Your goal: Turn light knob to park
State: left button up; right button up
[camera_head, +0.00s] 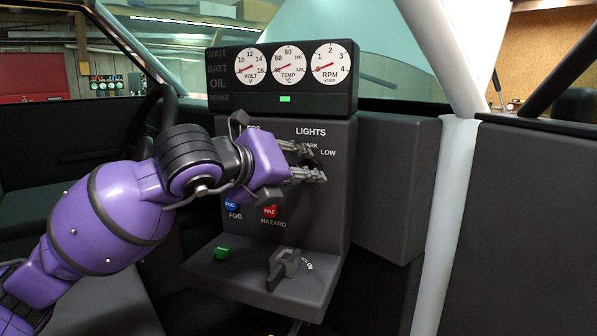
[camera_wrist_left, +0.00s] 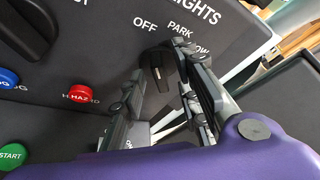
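The black light knob (camera_wrist_left: 155,62) sits on the dark panel below the LIGHTS label, near the OFF, PARK and LOW markings. In the head view my left gripper (camera_head: 312,163) is at the panel and largely hides the knob. In the left wrist view the two fingers of my left gripper (camera_wrist_left: 168,85) are apart, one on each side of the knob, with gaps visible. I cannot tell whether a fingertip touches it, nor clearly which marking it points at. My right gripper is not in view.
Below are a blue FOG button (camera_head: 231,204), a red HAZARD button (camera_head: 270,211), a green START button (camera_head: 222,253) and a grey lever switch (camera_head: 284,268) on a ledge. A gauge box (camera_head: 283,103) stands above. Another dark knob (camera_wrist_left: 25,28) is left of the light knob.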

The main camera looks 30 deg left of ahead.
pick_arm(q)
grip_shut()
dwell(0.3)
jog(key=shift+d+r+m+g+y+b, duration=0.1)
jog(key=shift+m+g+y+b, duration=0.2)
jog(key=shift+m+y, duration=0.4)
jog(key=shift+d+f+m+g+y+b, duration=0.15)
jog(key=shift+m+y+b, duration=0.25)
jog(key=shift+m, duration=0.65)
jog(key=shift+d+r+m+g+y+b, duration=0.15)
jog(key=shift+m+g+y+b, duration=0.1)
jog(key=shift+m+y, duration=0.5)
grip_release()
